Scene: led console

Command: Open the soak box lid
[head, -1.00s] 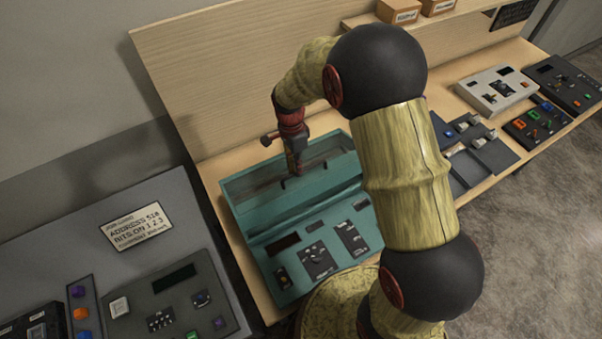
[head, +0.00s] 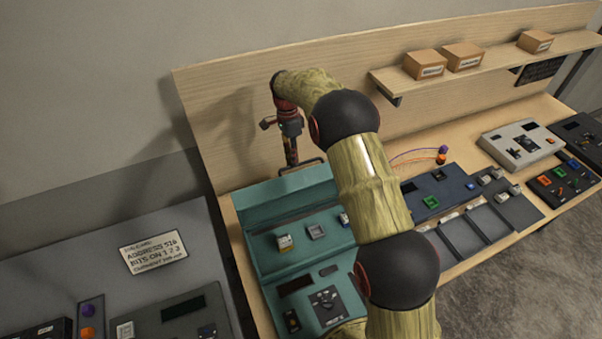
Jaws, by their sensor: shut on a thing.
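The teal soak box (head: 258,262) sits on the bench at centre-left in the head view. Its lid (head: 285,192) is raised at the back, and the box interior shows. A few small modules (head: 285,243) are inside. My gripper (head: 292,163) is above the back of the box, pointing down, shut on the dark lid handle (head: 312,163) at the lid's top edge. My arm hides the right part of the box, and the exact lid angle is hard to tell.
A grey console with an address card (head: 153,252) stands at the left. A blue panel (head: 437,192) and grey trays (head: 470,235) lie to the right. A wooden back panel (head: 225,110) rises behind, with a shelf (head: 490,60) carrying small boxes.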

